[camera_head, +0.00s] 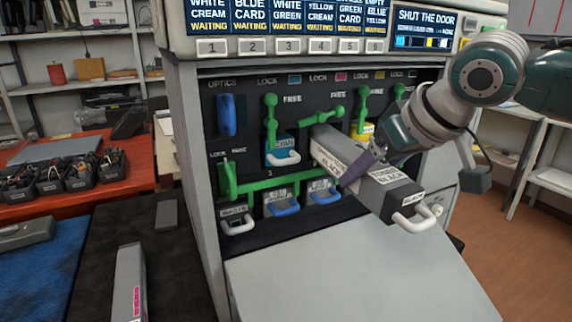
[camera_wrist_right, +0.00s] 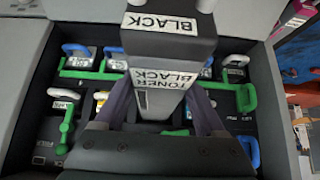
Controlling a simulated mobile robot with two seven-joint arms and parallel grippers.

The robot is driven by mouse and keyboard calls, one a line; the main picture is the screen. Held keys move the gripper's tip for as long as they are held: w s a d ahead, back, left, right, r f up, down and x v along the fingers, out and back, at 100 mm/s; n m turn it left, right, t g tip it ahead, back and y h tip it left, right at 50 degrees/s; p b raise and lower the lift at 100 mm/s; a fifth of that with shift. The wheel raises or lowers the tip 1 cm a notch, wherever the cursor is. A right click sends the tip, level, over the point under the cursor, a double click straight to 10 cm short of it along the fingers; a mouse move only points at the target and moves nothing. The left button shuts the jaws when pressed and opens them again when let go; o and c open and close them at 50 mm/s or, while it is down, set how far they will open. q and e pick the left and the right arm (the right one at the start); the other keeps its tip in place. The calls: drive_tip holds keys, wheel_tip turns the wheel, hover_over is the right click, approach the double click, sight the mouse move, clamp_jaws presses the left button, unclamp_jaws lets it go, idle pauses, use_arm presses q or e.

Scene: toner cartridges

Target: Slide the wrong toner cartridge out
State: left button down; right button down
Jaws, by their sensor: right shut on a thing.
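A long grey toner cartridge labelled "TONER BLACK" (camera_head: 385,180) sticks far out of its slot in the printer (camera_head: 195,150), its rear end still at the slot under the pink mark. A white handle is on its front end. My right gripper (camera_head: 360,170) is shut on its sides around mid-length; the wrist view shows both fingers (camera_wrist_right: 165,105) against the cartridge (camera_wrist_right: 160,75). The green lever (camera_head: 325,116) above this slot lies sideways. A cyan cartridge (camera_head: 281,150) and a yellow one (camera_head: 363,131) sit in neighbouring slots, with upright green levers. My left gripper is not in view.
The open front door (camera_head: 350,280) lies below the slots. A cartridge with a magenta label (camera_head: 130,285) lies on the dark mat (camera_head: 175,270) at the left. Lower slots hold a waste unit (camera_head: 236,220) and blue-handled units (camera_head: 285,206). Black bins (camera_head: 80,178) stand on the red bench.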

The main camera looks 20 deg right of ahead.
sight(409, 190)
idle(0.3)
drive_tip(key=shift+r, duration=0.15)
drive_tip(key=shift+s+p, duration=0.35)
drive_tip(key=shift+p, duration=0.15)
drive_tip(key=shift+s+d+r+p, duration=0.1)
drive_tip(key=shift+s+d+p, duration=0.05)
drive_tip(key=shift+s+p, duration=1.45)
drive_tip(key=shift+s+d+p, duration=0.15)
drive_tip(key=shift+s+p, duration=1.1)
drive_tip(key=shift+s, duration=0.5)
drive_tip(key=s+p, duration=0.3)
drive_tip(key=s, duration=0.1)
drive_tip(key=shift+s+d, duration=0.15)
drive_tip(key=shift+s, duration=0.1)
